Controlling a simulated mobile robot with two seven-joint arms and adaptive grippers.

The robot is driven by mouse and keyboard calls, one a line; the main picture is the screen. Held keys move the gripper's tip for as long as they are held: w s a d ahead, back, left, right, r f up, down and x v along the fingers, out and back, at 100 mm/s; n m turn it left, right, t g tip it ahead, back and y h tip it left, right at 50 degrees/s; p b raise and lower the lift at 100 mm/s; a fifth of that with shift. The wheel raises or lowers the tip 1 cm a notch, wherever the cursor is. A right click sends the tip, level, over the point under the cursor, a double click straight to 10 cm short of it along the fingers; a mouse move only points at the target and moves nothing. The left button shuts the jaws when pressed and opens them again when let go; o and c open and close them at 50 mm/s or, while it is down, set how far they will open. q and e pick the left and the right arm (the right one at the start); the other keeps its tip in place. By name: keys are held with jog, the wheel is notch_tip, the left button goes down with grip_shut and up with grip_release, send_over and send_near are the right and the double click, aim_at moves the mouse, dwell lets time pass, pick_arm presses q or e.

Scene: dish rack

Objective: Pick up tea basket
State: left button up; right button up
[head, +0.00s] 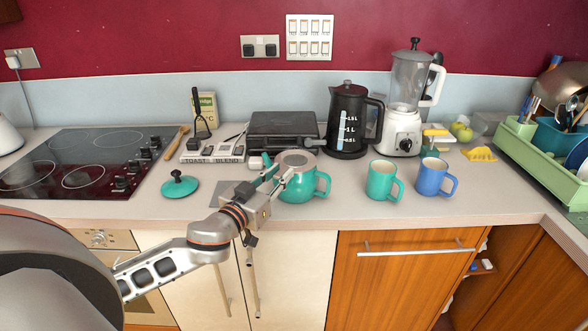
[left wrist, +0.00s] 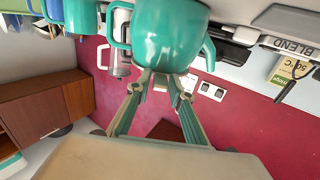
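A teal teapot (head: 300,187) stands on the counter, handle to the right. A grey round piece, seemingly the tea basket (head: 299,159), sits in its open top. The teapot's teal lid (head: 180,185) lies apart to the left, by the hob. My left gripper (head: 276,174) is at the teapot's front left, fingers pointing towards it and partly overlapping it. In the left wrist view the fingertips (left wrist: 160,77) are apart with nothing between them, close to the teapot body (left wrist: 165,38); contact cannot be told. The basket is hidden there. My right gripper is not in view.
Behind the teapot stand a dark flat appliance (head: 283,131) and a black kettle (head: 348,125). A teal mug (head: 381,181) and a blue mug (head: 431,178) stand to the right. A green dish rack (head: 540,165) is at far right. The counter's front edge runs below the gripper.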

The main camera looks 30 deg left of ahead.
pick_arm(q)
grip_shut()
